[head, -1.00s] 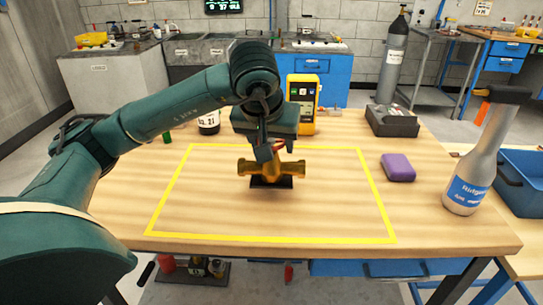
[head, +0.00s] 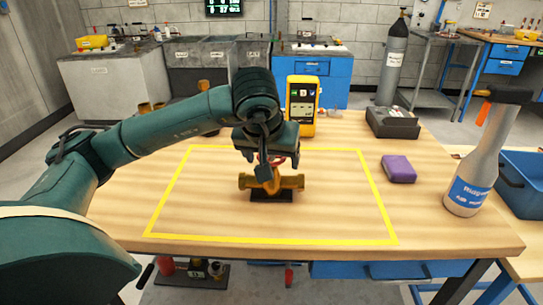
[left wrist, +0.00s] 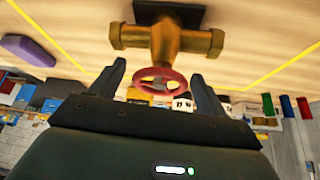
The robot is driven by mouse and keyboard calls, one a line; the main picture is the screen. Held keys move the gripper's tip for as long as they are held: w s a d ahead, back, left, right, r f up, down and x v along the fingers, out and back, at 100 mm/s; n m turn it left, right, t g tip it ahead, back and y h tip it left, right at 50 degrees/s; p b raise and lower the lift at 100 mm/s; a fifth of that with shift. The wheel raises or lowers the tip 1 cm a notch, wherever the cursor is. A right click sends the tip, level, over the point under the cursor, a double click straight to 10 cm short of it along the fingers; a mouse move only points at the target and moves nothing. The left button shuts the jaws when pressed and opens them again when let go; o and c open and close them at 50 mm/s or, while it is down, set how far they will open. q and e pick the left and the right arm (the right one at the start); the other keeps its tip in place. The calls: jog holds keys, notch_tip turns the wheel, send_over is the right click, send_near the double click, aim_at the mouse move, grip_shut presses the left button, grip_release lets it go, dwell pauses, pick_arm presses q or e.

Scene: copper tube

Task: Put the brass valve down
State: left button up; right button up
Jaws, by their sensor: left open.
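The brass valve (head: 271,183) stands upright on its dark square base (head: 272,195) on the wooden table, inside the yellow outline. My left gripper (head: 266,165) is directly above it, open, and hides part of its top. In the left wrist view, the valve's red handwheel (left wrist: 160,82) is between the two spread fingers (left wrist: 162,88), with a gap on each side. The brass body (left wrist: 167,42) and base show beyond the wheel. My right gripper is not in view.
A yellow meter (head: 302,105) stands behind the gripper. The table inside the yellow outline (head: 330,241) is clear around the valve.

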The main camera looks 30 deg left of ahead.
pick_arm(q)
jog(key=shift+r, duration=0.15)
jog(key=shift+s+r, duration=0.1)
jog(key=shift+r, duration=0.25)
jog(key=p+v, duration=0.2)
jog(key=v, duration=0.9)
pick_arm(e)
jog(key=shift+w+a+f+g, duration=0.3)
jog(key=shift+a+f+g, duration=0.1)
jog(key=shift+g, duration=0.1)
pick_arm(q)
jog(key=shift+s+d+r, duration=0.1)
jog(key=shift+s+d, duration=0.05)
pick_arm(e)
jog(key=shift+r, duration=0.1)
